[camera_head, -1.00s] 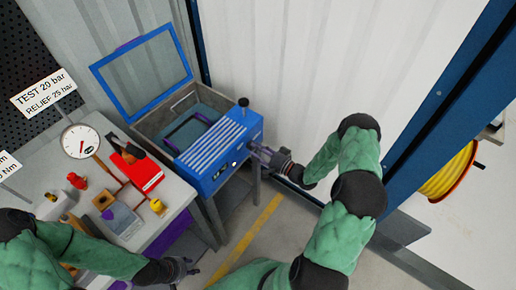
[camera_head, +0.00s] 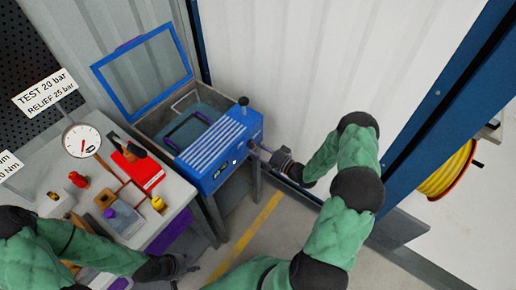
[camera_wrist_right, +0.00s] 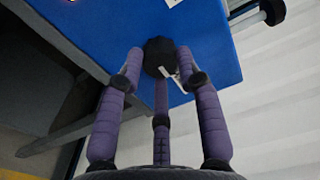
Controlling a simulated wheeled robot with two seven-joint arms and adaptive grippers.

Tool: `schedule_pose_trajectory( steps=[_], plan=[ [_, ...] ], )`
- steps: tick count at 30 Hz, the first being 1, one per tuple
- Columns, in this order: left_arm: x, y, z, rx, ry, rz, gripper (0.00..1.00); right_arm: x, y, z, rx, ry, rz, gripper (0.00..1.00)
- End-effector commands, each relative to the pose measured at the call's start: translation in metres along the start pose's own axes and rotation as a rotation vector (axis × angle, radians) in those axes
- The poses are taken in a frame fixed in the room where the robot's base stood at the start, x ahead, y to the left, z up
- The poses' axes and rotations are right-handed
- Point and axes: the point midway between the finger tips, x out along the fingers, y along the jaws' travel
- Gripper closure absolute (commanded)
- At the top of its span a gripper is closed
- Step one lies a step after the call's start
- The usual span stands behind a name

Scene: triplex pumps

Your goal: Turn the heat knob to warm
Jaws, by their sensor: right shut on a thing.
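The blue heater box (camera_head: 225,150) stands on a grey frame with its blue-rimmed lid open. A dark knob (camera_wrist_right: 158,56) is on its blue side panel in the right wrist view, with a small white pointer or mark beside it. My right gripper (camera_wrist_right: 158,62) has its purple fingers closed around this knob. In the head view the right gripper (camera_head: 260,152) touches the box's right side and hides the knob. I cannot read the knob's setting. My left gripper (camera_head: 192,264) hangs at the bottom beside the workbench; its fingers are too small and dark to tell their state.
The workbench (camera_head: 150,232) at left carries a pressure gauge (camera_head: 82,141), a red block and small fittings. A black-tipped lever (camera_head: 243,102) rises from the box top. A blue post stands right of my right arm. A yellow hose reel (camera_head: 447,172) is beyond it.

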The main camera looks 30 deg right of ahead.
Motion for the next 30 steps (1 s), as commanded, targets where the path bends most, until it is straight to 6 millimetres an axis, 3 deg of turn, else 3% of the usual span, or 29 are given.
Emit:
schedule_pose_trajectory(
  steps=[2,3,5,17,23,30],
  plan=[
    [0.000,0.000,0.000,0.000,0.000,0.000,0.60,-0.001,0.005,0.006,0.012,-0.007,0.009,0.97],
    [0.000,0.000,0.000,0.000,0.000,0.000,0.60,-0.001,0.005,0.006,0.012,-0.007,0.009,0.53],
    [0.000,0.000,0.000,0.000,0.000,0.000,0.60,-0.001,0.004,0.005,0.011,-0.006,0.008,0.41],
    [0.000,0.000,0.000,0.000,0.000,0.000,0.60,-0.004,0.001,0.001,0.002,-0.001,0.003,0.41],
    [0.000,0.000,0.000,0.000,0.000,0.000,0.60,-0.032,0.002,0.001,0.004,0.002,0.004,0.41],
    [0.000,0.000,0.000,0.000,0.000,0.000,0.60,-0.081,0.002,0.001,0.006,0.002,0.005,0.41]
  ],
)
